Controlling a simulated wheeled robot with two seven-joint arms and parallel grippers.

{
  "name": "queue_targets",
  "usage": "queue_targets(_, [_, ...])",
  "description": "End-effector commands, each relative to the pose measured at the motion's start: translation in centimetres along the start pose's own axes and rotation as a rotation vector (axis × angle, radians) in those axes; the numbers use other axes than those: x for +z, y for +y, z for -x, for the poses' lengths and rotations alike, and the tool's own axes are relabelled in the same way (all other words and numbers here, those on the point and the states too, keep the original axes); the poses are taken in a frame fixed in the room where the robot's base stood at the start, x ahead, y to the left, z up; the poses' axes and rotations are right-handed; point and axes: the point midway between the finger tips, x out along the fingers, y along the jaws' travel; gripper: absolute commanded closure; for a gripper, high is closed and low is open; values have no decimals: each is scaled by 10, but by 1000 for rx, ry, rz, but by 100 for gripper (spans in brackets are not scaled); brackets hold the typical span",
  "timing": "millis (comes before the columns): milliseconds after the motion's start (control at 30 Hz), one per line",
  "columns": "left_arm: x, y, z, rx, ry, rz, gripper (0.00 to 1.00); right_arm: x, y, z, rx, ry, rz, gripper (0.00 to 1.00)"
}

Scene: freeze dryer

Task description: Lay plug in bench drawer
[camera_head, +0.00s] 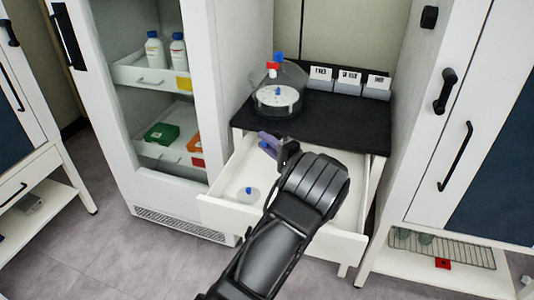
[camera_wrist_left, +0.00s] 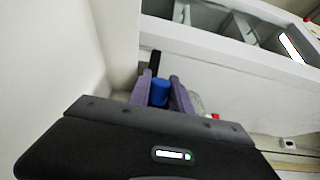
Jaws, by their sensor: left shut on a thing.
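My left gripper (camera_head: 268,143) is over the open bench drawer (camera_head: 219,212), near its back left part and close to the front edge of the black bench top. In the left wrist view its purple fingers (camera_wrist_left: 161,94) are shut on a small blue plug (camera_wrist_left: 159,91). In the head view the plug is mostly hidden by the gripper. The drawer is pulled out, with white walls. A small clear round item with a blue knob (camera_head: 248,191) lies in its left part. My forearm hides the drawer's middle. My right gripper is not in view.
A clear domed vessel (camera_head: 291,76) with red and blue fittings stands on the black bench top (camera_head: 330,125). Several labelled boxes (camera_head: 348,82) line the back. A white cabinet with bottles (camera_head: 155,50) stands left, another (camera_head: 440,150) right. The drawer's right part looks clear.

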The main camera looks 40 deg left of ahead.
Motion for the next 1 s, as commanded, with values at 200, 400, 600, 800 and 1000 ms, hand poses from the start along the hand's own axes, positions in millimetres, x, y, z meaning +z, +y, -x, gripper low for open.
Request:
queue_targets(200, [0,1,0,-1,0,0,100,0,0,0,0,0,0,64])
queue_targets(400, [0,25,-1,0,-1,-4,100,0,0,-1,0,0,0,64])
queue_targets(600, [0,37,-1,-1,-1,0,100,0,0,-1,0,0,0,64])
queue_targets(800, [0,37,0,-1,0,0,100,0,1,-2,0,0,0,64])
queue_targets(1000, [0,44,0,0,0,0,100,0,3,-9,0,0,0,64])
